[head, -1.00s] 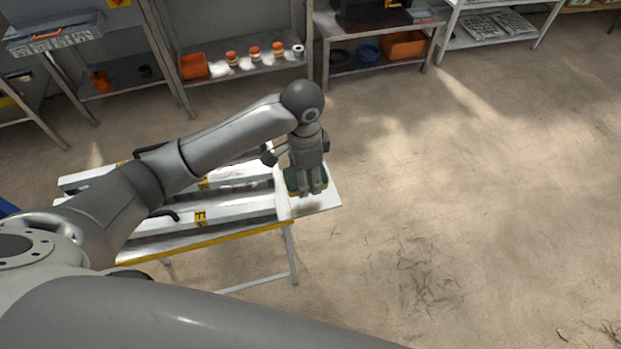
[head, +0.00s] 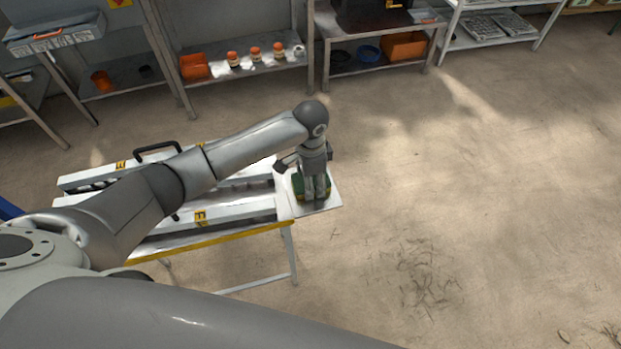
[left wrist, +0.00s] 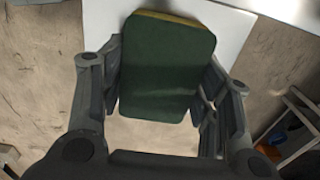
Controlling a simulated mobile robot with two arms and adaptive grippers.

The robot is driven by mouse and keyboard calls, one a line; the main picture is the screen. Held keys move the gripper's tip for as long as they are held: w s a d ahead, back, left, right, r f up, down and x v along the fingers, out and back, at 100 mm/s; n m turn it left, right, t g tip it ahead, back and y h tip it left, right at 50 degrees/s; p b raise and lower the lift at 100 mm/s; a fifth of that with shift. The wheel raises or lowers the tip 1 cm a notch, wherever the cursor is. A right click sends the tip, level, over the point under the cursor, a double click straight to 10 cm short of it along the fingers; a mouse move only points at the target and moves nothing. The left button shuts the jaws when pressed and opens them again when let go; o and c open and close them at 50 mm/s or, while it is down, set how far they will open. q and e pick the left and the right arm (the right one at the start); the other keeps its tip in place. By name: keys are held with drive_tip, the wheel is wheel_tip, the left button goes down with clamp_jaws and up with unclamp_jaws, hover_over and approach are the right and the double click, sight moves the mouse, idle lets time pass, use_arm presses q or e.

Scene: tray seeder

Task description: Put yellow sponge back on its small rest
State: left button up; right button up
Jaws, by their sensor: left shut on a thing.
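The sponge (left wrist: 166,75) shows its dark green scouring face in the left wrist view, with a thin yellow edge at the top. My left gripper (head: 315,198) is shut on it, a finger on each side. In the head view the sponge (head: 297,184) is partly hidden behind the fingers. It is over the small white rest (head: 328,193), a flat plate at the right end of the tray seeder. I cannot tell whether the sponge touches the plate. My right gripper is not in view.
The tray seeder (head: 255,228) stands left of the plate, with white rails, a yellow front edge and a black handle (head: 157,150). Shelves with orange-capped bottles (head: 255,54) and bins line the back. The floor to the right is clear.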

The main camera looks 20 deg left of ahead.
use_arm(q)
drive_tip(key=shift+f, duration=0.1)
drive_tip(key=o, duration=0.9)
wheel_tip(320, 180, up, 12)
drive_tip(key=shift+r, duration=0.1)
idle(0.4)
